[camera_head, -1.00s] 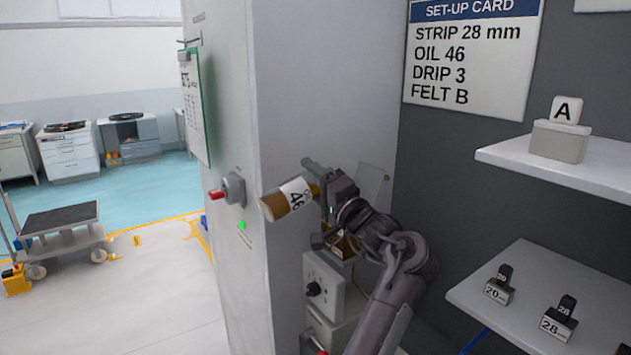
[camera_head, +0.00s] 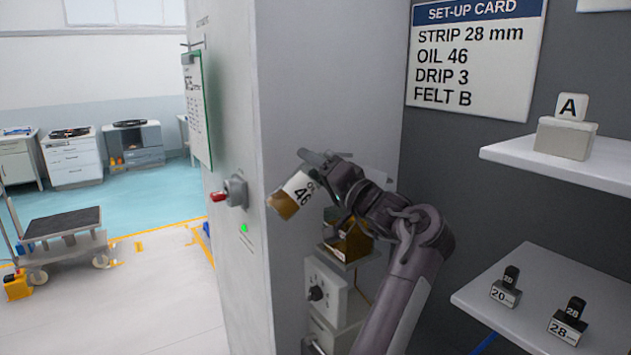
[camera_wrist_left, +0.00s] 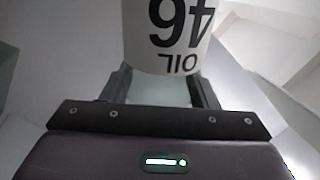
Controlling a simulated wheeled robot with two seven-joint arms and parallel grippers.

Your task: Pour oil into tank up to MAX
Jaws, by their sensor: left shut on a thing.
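A bottle (camera_head: 300,188) with a white "OIL 46" label and amber oil at its lower-left end is tilted, its label top toward the upper right. My left gripper (camera_head: 322,184) is shut on it, in front of the grey cabinet. The label also shows upside down between the fingers in the left wrist view (camera_wrist_left: 178,30). The tank seems to be the small amber-filled box (camera_head: 350,243) below the gripper, partly hidden by my arm. Its MAX mark and level cannot be read. The bottle's mouth is hidden. My right gripper is not in view.
The set-up card (camera_head: 475,55) on the wall reads OIL 46. A red-handled knob (camera_head: 230,193) sticks out left of the bottle. A dial box (camera_head: 325,292) stands under the tank. Shelves on the right hold a block marked A (camera_head: 567,135) and labelled pieces (camera_head: 568,322).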

